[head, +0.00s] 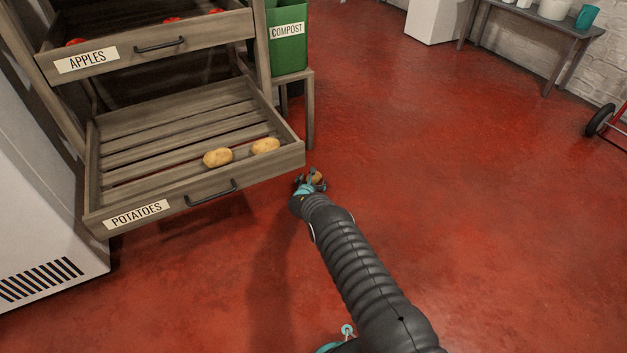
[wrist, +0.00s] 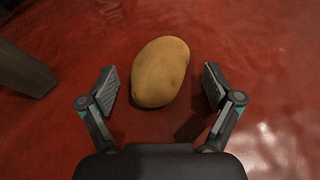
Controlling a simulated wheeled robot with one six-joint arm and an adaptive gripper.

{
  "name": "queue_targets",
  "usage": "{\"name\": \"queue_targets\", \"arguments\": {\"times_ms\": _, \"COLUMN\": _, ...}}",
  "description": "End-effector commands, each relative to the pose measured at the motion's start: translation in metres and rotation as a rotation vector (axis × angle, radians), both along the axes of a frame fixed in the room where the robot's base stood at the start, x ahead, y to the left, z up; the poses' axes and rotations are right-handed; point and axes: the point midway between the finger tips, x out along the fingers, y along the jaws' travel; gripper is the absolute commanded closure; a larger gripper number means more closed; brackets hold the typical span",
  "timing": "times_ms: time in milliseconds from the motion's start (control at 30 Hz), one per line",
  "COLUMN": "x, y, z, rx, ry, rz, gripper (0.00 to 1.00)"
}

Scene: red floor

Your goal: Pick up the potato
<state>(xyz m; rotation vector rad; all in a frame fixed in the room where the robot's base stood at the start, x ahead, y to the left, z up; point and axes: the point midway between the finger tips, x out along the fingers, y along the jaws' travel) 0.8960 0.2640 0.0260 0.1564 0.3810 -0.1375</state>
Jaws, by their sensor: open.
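A brown potato (wrist: 160,72) lies on the red floor, between the two open fingers of my gripper (wrist: 158,88) in the wrist view. Floor shows between the potato and each finger, so neither finger appears to touch it. In the head view the potato (head: 316,178) is partly hidden by my gripper (head: 312,182), which is low, just right of the potato drawer. Two more potatoes, one at the left (head: 217,157) and one at the right (head: 265,145), lie in the slatted drawer labelled POTATOES (head: 137,214).
The drawer labelled APPLES (head: 86,60) is above, holding red fruit. A green compost bin (head: 288,38) stands on a wooden stand (head: 310,110) behind my gripper. A wooden leg (wrist: 25,68) shows at the wrist view's left.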

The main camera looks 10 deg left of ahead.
Motion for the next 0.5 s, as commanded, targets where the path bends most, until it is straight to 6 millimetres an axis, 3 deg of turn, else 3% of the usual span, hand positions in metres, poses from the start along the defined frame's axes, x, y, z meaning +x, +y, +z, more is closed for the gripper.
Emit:
{"name": "queue_targets", "arguments": {"times_ms": 67, "x": -0.0001, "y": -0.0001, "z": 0.0, "rx": 0.0, "ry": 0.0, "rz": 0.0, "gripper": 0.15}}
{"name": "queue_targets", "arguments": {"times_ms": 300, "x": -0.0003, "y": -0.0002, "z": 0.0, "rx": 0.0, "ry": 0.0, "rz": 0.0, "gripper": 0.75}}
{"name": "queue_targets", "arguments": {"times_ms": 500, "x": -0.0001, "y": -0.0003, "z": 0.0002, "rx": 0.0, "ry": 0.0, "rz": 0.0, "gripper": 0.79}}
